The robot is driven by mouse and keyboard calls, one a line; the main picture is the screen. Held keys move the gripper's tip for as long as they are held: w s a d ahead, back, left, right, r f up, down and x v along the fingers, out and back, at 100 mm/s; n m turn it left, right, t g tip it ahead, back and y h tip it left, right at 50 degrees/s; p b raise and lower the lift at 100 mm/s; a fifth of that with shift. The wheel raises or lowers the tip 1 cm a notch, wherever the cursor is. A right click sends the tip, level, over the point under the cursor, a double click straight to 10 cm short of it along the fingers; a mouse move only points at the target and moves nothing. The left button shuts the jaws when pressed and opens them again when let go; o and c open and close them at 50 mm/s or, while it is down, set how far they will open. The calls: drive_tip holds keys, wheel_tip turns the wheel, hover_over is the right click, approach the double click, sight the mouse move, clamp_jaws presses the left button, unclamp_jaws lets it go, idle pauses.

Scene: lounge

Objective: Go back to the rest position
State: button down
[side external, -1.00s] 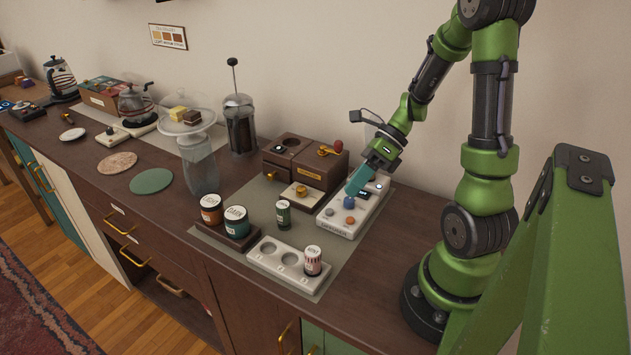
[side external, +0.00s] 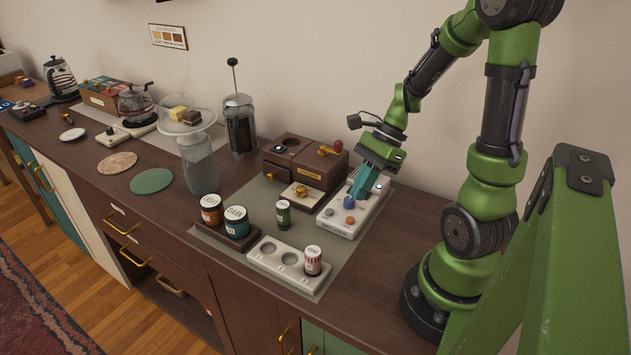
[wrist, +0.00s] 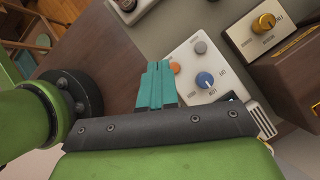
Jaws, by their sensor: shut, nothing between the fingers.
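My gripper (side external: 364,188) is shut and empty, its teal fingers pressed together just above the white control box (side external: 331,225) with its blue knob (side external: 349,202). In the wrist view the shut fingers (wrist: 157,72) point over the edge of the white box (wrist: 185,62), beside the blue knob (wrist: 205,80). An orange button (wrist: 175,68) on the box is partly hidden by the fingers. I cannot tell whether the fingertips touch the box.
A brown wooden machine (side external: 325,176) with a brass knob stands left of the box. A small green can (side external: 283,214), two jars (side external: 237,222) and a white holder (side external: 262,257) with a striped can (side external: 312,260) stand in front. Bare counter lies right of the box.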

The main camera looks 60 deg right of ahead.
drive_tip(key=a+r+n+t+h, duration=0.4)
drive_tip(key=a+r+n, duration=0.8)
drive_tip(key=n, duration=0.8)
wheel_tip(320, 180, up, 2)
drive_tip(key=shift+w+a+r+t, duration=0.1)
drive_tip(key=shift+w+a+t, duration=0.1)
drive_tip(key=shift+a+t, duration=0.2)
